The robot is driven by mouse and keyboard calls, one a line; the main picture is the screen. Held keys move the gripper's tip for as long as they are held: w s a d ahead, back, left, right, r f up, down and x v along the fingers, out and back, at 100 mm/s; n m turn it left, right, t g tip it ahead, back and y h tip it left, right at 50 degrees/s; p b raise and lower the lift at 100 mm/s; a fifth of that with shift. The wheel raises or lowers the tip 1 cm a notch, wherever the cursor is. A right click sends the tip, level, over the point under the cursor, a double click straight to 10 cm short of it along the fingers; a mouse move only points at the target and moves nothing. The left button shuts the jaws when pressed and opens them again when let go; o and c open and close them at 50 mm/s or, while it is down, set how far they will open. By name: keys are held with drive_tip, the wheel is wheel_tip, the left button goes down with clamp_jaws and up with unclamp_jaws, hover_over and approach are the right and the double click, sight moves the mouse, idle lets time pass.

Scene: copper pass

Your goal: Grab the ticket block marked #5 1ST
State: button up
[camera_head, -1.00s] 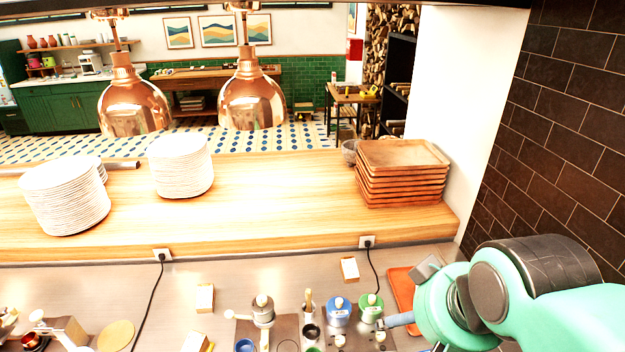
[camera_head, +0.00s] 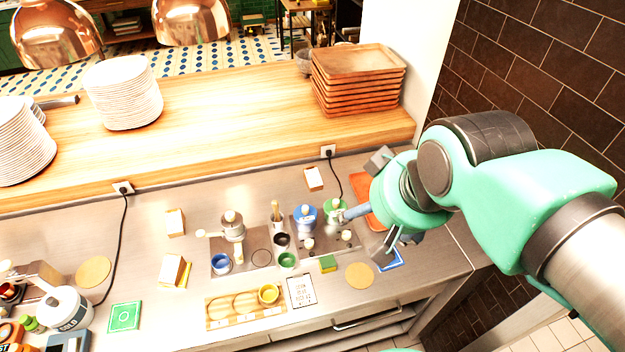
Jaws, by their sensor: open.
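Small pale blocks with light wooden sides stand on the steel counter (camera_head: 60,240). One block (camera_head: 175,222) is at left of centre, a second block (camera_head: 172,270) is just in front of it, and a third block (camera_head: 314,178) is near the back by the outlet. No marking on them is readable, so I cannot tell which is #5 1ST. My gripper (camera_head: 376,205) is open at the right, with grey finger parts apart. It is to the right of all three blocks and touches none of them. A blue-grey rod shows beside it; its link is unclear.
Blue (camera_head: 306,216) and green-topped (camera_head: 336,209) jars and a grinder-like pot (camera_head: 232,226) stand between the left blocks and my gripper. A wooden shelf (camera_head: 220,120) holds plates and stacked trays (camera_head: 358,80). An orange tray (camera_head: 375,217) lies partly behind my arm. Black cords cross the counter.

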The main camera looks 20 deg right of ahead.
drive_tip(key=shift+w, duration=0.1)
drive_tip(key=w+f, duration=0.3)
drive_tip(key=w, duration=0.9)
drive_tip(key=w+f, duration=0.2)
drive_tip(key=w, duration=0.9)
drive_tip(key=w+d+f+n+g+p, duration=0.1)
drive_tip(key=w+d+f, duration=0.1)
drive_tip(key=w+f, duration=1.5)
drive_tip(key=shift+w+d+f, duration=0.15)
drive_tip(key=shift+d+f, duration=0.2)
drive_tip(key=shift+f, duration=0.3)
drive_tip(key=shift+f, duration=0.1)
hover_over(316, 176)
drive_tip(key=s, duration=0.2)
drive_tip(key=shift+s+d+f, duration=0.1)
drive_tip(key=shift+f, duration=1.85)
drive_tip(key=shift+s+d+f, duration=0.1)
drive_tip(key=shift+f, duration=1.8)
drive_tip(key=shift+b+x, duration=0.65)
drive_tip(key=shift+x, duration=1.95)
